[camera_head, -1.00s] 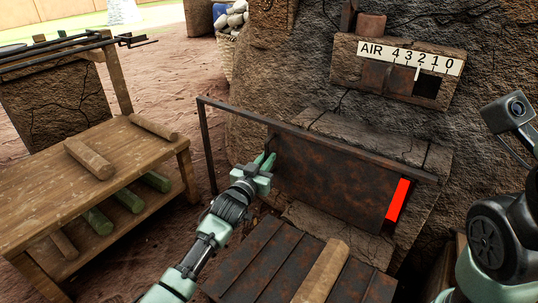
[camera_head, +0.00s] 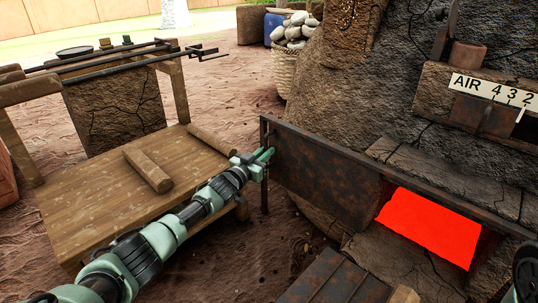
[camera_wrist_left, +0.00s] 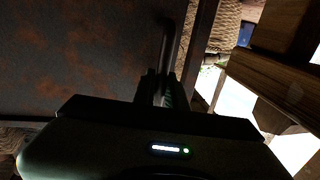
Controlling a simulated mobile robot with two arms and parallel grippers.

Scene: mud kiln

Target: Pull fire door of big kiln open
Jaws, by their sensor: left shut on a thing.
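The fire door (camera_head: 325,174) is a rusty dark metal plate on a rail at the front of the big kiln (camera_head: 415,85). It stands slid to the left, and a glowing red opening (camera_head: 432,226) shows to its right. My left gripper (camera_head: 262,156) is at the door's left end, shut on its handle. In the left wrist view the bar handle (camera_wrist_left: 168,42) runs between the fingers, with the door's rusty face (camera_wrist_left: 75,55) beside it. My right gripper is not in view.
A basket of stones (camera_head: 287,68) stands behind. Dark planks (camera_head: 335,280) lie before the kiln. An air scale (camera_head: 492,88) is at upper right.

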